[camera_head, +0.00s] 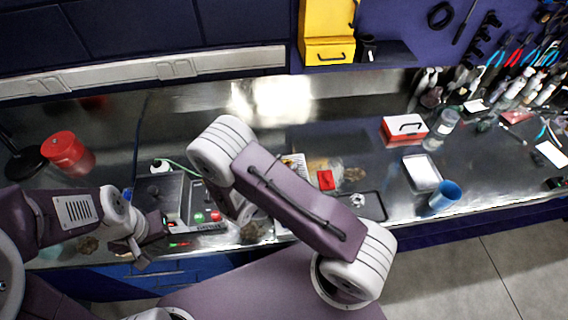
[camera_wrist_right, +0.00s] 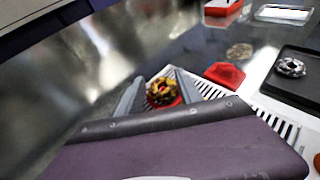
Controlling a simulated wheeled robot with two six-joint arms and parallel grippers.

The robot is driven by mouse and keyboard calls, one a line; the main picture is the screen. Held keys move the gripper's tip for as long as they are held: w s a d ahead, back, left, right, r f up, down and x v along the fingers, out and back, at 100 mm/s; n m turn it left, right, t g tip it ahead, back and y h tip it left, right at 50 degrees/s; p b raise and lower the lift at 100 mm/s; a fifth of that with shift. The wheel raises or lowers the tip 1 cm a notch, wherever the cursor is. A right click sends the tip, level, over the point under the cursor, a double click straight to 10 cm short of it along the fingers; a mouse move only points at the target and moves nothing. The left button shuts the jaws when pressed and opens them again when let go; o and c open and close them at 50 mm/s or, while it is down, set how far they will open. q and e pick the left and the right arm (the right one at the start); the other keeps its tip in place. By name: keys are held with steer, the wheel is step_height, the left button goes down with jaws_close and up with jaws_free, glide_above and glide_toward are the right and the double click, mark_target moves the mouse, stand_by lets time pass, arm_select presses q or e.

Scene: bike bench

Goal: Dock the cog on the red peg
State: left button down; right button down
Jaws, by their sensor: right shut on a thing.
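In the right wrist view, my right gripper (camera_wrist_right: 158,94) is shut on a gold-brown toothed cog (camera_wrist_right: 160,88) between its fingers. Some red shows just below the cog; I cannot tell whether it is the red peg or whether they touch. A red block (camera_wrist_right: 225,75) lies just right of the fingers by a white slotted board (camera_wrist_right: 207,90); the block also shows in the head view (camera_head: 325,179). In the head view, my right arm hides its gripper and the cog. My left gripper (camera_head: 143,254) is low over the bench's front edge, its jaw opening unclear.
A dark tray (camera_wrist_right: 301,90) holding a silver cog-like part (camera_wrist_right: 290,67) is at the right. A case with coloured buttons (camera_head: 207,216) is on the bench left of my right arm. A blue cup (camera_head: 445,196) and a red-and-white box (camera_head: 405,129) stand further right.

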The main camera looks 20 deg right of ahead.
steer(key=shift+f, duration=0.3)
steer(key=c, duration=1.1)
jaws_free()
steer(key=shift+o, duration=0.2)
steer(key=shift+p+v, duration=0.6)
steer(key=shift+v, duration=1.4)
steer(key=p+v, duration=0.2)
steer(key=v, duration=0.5)
steer(key=shift+d, duration=0.1)
